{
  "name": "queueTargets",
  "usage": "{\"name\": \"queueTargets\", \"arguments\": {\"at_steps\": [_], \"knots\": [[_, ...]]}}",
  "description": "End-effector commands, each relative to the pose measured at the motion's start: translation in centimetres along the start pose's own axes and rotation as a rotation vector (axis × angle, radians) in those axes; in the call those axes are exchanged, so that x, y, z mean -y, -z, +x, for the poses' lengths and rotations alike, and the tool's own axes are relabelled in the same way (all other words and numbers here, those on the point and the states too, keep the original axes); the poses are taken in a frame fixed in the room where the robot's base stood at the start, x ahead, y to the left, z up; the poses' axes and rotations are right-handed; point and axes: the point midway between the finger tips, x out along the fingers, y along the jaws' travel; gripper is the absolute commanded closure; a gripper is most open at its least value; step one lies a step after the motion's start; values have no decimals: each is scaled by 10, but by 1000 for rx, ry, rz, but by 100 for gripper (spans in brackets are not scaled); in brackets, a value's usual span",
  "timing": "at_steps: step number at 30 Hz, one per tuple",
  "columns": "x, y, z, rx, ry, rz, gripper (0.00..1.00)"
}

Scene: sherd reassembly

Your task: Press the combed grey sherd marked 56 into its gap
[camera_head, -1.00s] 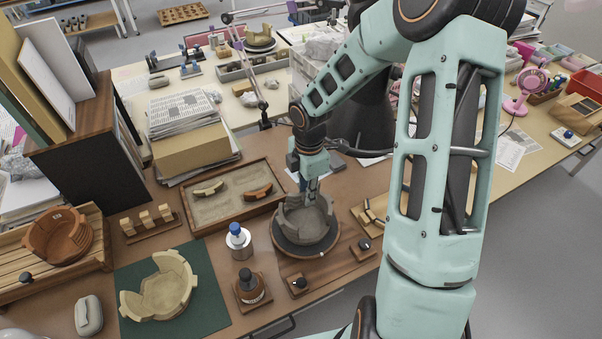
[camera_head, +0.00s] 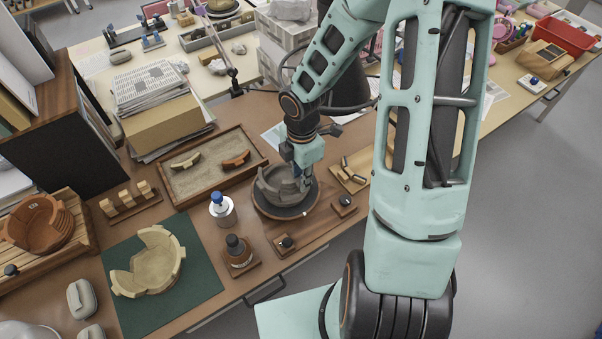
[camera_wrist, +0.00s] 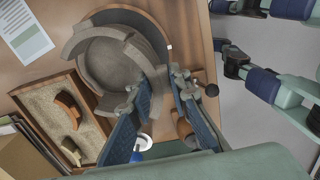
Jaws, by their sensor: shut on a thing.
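The grey bowl (camera_head: 268,190) stands on a round dark turntable (camera_head: 262,208) in the middle of the bench. It also shows in the wrist view (camera_wrist: 98,66), with its inside open to the camera. My gripper (camera_head: 303,180) is at the bowl's right side. In the wrist view, my gripper (camera_wrist: 164,88) has its two blue-padded fingers closed on either side of the grey sherd (camera_wrist: 157,82). The sherd is at the bowl's wall, close to a rim end; I cannot tell whether it is seated. The fingers hide much of it, and no mark 56 is readable.
A sand tray (camera_head: 212,177) with two sherds lies left of the bowl. A blue-capped jar (camera_head: 222,208) and a dark bottle (camera_head: 238,250) stand in front. A cream bowl (camera_head: 148,262) rests on a green mat (camera_head: 200,272). A knobbed block (camera_head: 343,204) is close on the right.

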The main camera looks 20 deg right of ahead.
Motion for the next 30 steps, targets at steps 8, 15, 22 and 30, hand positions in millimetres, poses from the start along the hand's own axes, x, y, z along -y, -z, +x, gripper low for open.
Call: {"name": "queueTargets", "arguments": {"at_steps": [8,15,22,30], "knots": [[0,0,19,0,-1,-1,100],[0,0,35,0,-1,0,100],[0,0,48,0,-1,0,100],[-5,0,56,0,-1,0,100]]}}
